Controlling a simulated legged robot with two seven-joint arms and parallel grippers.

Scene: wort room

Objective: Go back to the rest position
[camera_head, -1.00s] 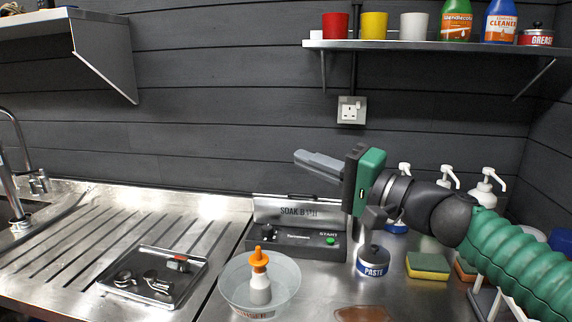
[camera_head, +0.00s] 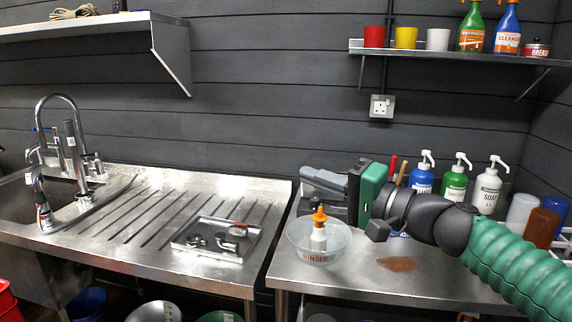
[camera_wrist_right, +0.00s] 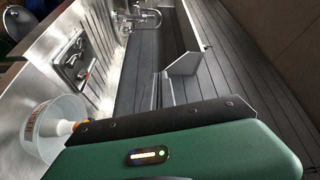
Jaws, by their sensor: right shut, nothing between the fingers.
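My right gripper (camera_head: 312,177) reaches in from the right on its green arm in the head view. Its grey fingers are shut and empty, pointing left in front of the dark wall, above the clear bowl. Its green body (camera_wrist_right: 180,150) fills the bottom of the right wrist view. The gripper hides most of the soak bath behind it. My left gripper is in neither view.
The clear bowl (camera_head: 294,240) holds an orange-topped white bottle (camera_head: 319,232). A metal tray (camera_head: 183,243) with small parts lies on the drainer. Pump bottles, including a green one (camera_head: 454,187), stand behind my right arm. A shelf (camera_head: 450,54) hangs above.

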